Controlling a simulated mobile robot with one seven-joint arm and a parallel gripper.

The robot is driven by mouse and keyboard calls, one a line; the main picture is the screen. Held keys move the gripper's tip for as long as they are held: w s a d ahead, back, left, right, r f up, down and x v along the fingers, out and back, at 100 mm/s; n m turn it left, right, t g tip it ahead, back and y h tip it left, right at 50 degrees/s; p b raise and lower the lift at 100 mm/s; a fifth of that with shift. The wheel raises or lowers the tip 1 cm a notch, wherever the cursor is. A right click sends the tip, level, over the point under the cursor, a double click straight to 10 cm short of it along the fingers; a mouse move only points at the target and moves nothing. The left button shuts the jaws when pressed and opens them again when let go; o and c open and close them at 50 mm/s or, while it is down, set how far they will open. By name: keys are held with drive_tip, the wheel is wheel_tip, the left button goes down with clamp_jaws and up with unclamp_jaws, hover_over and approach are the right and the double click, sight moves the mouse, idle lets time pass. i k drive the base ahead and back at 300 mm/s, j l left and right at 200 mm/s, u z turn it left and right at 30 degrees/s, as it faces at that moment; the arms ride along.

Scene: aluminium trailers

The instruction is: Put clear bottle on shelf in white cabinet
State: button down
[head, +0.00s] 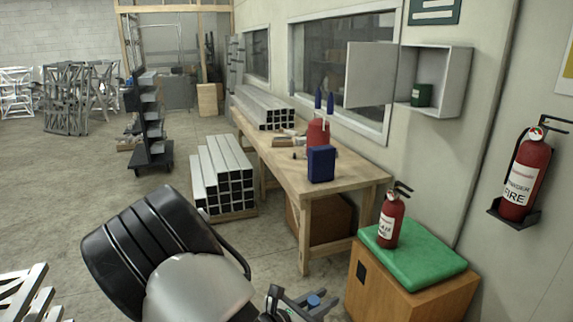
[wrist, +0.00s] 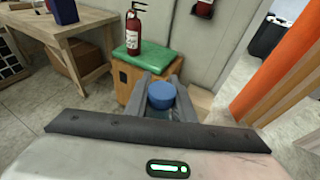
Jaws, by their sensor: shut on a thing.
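My gripper (head: 303,304) is at the bottom of the head view, in front of the wooden box. It is shut on the clear bottle (wrist: 162,113), whose blue cap (wrist: 161,93) shows between the fingers in the wrist view. The blue cap also shows in the head view (head: 314,300); the bottle's body is mostly hidden. The white cabinet (head: 456,84) hangs on the wall at the upper right of the head view, its door (head: 370,75) swung open to the left. A dark green container (head: 422,95) stands inside it. My gripper is well below and apart from the cabinet.
A wooden box (head: 388,289) with a green cushion (head: 425,256) and fire extinguisher (head: 391,217) stands below the cabinet. A wooden workbench (head: 338,187) holds a blue can (head: 321,164) and red container (head: 318,133). Another extinguisher (head: 523,180) hangs at right. Floor at left is fairly open.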

sight(431, 111)
drive_tip(key=i+j, duration=0.15)
drive_tip(key=i, duration=0.45)
drive_tip(key=i+j, duration=0.15)
drive_tip(key=i, duration=0.45)
drive_tip(key=i+j+z, duration=0.15)
drive_tip(key=i+z, duration=0.3)
drive_tip(key=i+j+z, duration=0.2)
drive_tip(key=z, duration=0.25)
drive_tip(key=i+j+z, duration=0.3)
drive_tip(key=z, duration=0.15)
drive_tip(key=i+j+z, duration=0.2)
drive_tip(key=j+z, duration=0.25)
